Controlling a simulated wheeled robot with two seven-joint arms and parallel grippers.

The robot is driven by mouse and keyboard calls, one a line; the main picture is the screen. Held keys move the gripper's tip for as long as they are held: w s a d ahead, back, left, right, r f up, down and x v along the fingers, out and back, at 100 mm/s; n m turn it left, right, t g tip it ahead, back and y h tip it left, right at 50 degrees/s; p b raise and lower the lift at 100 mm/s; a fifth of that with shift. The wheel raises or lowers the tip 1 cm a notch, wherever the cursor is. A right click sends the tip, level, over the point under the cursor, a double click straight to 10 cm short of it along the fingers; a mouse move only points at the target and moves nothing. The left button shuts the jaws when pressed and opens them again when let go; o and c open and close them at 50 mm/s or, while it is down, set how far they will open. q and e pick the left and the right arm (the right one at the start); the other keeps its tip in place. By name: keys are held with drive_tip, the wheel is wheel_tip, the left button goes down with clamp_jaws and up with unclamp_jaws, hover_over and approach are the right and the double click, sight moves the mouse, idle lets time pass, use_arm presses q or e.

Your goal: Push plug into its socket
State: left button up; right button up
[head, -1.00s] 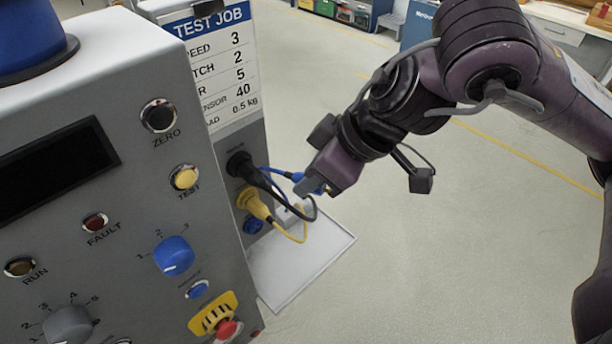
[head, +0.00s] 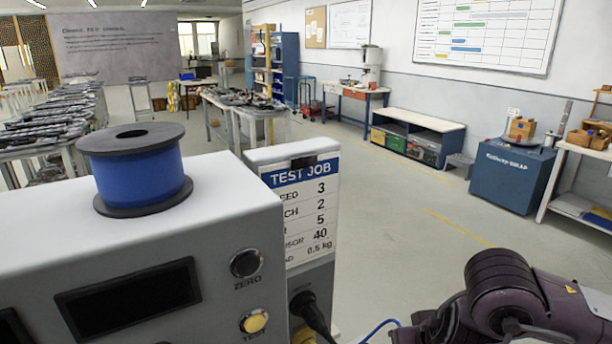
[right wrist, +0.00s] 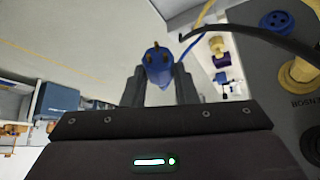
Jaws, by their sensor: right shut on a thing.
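The blue plug (right wrist: 157,62) is in the right wrist view, with its pins showing on its face and a blue cable (right wrist: 206,14) running up from it. My right gripper (right wrist: 158,75) is shut on the plug, one finger on each side. A round blue socket (right wrist: 277,22) shows on the grey panel at the upper right, apart from the plug. In the head view only my right arm shows at the lower right; its gripper is below the frame. My left gripper is in neither view.
A yellow plug (right wrist: 302,70) sits in the panel beside the blue socket. A black cable (right wrist: 250,32) crosses near it. In the head view a black plug (head: 303,303) sits in the machine's side, below the job card (head: 305,205). Open floor lies right of the machine.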

drive_tip(key=shift+w+d+f+m, duration=0.1)
drive_tip(key=shift+d+f+m, duration=0.3)
drive_tip(key=shift+f, duration=0.05)
drive_tip(key=s+a+r+n+y, duration=0.2)
drive_tip(key=a+r+n, duration=0.1)
drive_tip(key=a, duration=0.3)
drive_tip(key=s+a+r+n+g+y, duration=0.1)
drive_tip(key=s+a+r+n, duration=0.1)
drive_tip(key=a+r+n, duration=0.2)
drive_tip(key=a+n, duration=0.1)
drive_tip(key=a, duration=0.2)
drive_tip(key=shift+r+g+y, duration=0.15)
drive_tip(key=shift+g+y, duration=0.15)
drive_tip(key=shift+y, duration=0.1)
drive_tip(key=shift+s+a, duration=0.1)
drive_tip(key=s+d+r+m+t+h, duration=0.1)
drive_tip(key=s+d+r+m, duration=0.1)
drive_tip(key=d+r+m, duration=0.1)
drive_tip(key=shift+d+r+h, duration=0.3)
drive_tip(key=shift+d+r, duration=0.2)
drive_tip(key=shift+r, duration=0.6)
drive_tip(key=shift+f+m, duration=0.1)
drive_tip(key=shift+m, duration=0.2)
